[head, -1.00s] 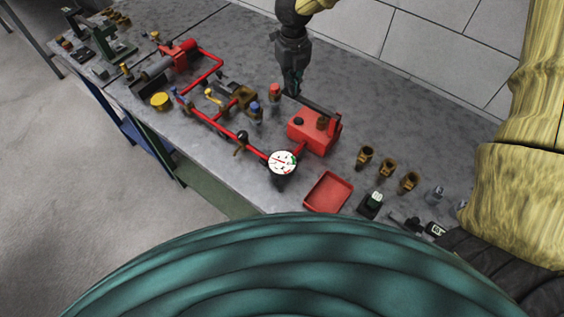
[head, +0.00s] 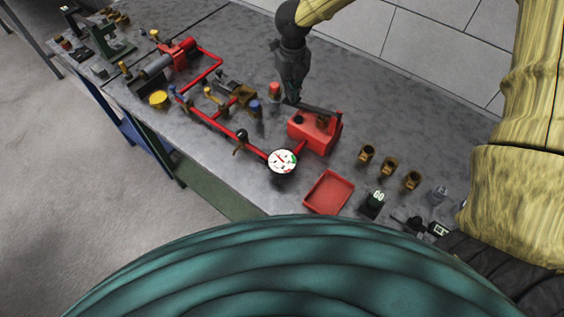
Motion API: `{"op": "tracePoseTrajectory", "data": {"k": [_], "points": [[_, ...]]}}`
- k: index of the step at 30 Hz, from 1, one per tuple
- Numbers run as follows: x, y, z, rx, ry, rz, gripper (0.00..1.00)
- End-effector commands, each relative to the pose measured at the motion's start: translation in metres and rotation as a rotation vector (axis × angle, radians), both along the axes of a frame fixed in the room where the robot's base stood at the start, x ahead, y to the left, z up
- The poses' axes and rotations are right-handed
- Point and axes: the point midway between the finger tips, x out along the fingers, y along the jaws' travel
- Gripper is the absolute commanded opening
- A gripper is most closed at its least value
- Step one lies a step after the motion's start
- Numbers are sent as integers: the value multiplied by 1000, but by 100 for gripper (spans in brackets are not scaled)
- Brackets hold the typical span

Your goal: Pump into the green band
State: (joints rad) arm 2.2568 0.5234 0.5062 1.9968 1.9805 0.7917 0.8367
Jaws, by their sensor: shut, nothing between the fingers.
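The red hand pump (head: 313,131) stands on the grey workbench, with a dark lever (head: 318,109) along its top. My gripper (head: 291,101) is shut and points down at the lever's left end; I cannot tell whether it touches it. The round white gauge (head: 282,161) stands in front of the pump, joined to the red pipework. A small green band (head: 292,158) shows at the right of its face. The needle is too small to read with certainty.
A red tray (head: 328,191) lies in front of the pump. Several brass fittings (head: 388,166) stand to its right. Red pipes (head: 212,121) with valves run to the left. A small green-lit display (head: 376,197) is near the bench's front edge.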

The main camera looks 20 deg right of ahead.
Motion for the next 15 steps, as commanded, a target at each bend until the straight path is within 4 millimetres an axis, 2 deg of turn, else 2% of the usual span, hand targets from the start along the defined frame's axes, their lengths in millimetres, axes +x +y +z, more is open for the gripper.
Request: {"op": "tracePoseTrajectory", "data": {"k": [7,15], "points": [[0,0,-13,1,0,0,0],[0,0,-9,1,-1,-1,0]]}}
